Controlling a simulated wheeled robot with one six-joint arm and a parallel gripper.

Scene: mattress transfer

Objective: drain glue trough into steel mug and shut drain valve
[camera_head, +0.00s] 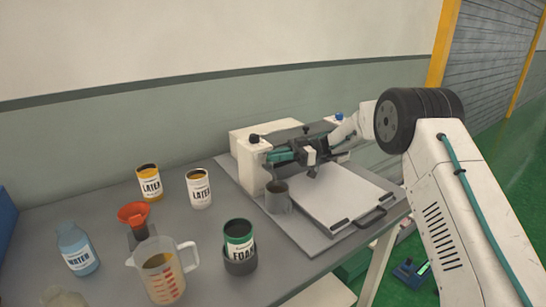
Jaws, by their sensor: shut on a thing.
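A white glue machine (247,164) stands at the back of the table, with a dark trough area between its white end blocks. The steel mug (278,199), grey and upright, stands against the front of its left block. My gripper (272,156) reaches in from the right, above the mug and at the left block. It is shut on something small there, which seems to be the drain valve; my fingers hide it. I cannot tell whether the valve is open or whether glue is flowing. The mug's inside looks dark and its content cannot be made out.
A white board (330,200) with a dark handle lies right of the mug. At left stand two latex cans (200,188) (149,183), a green foam can (239,240), a measuring jug (163,276), an orange funnel (134,214) and a water bottle (78,251).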

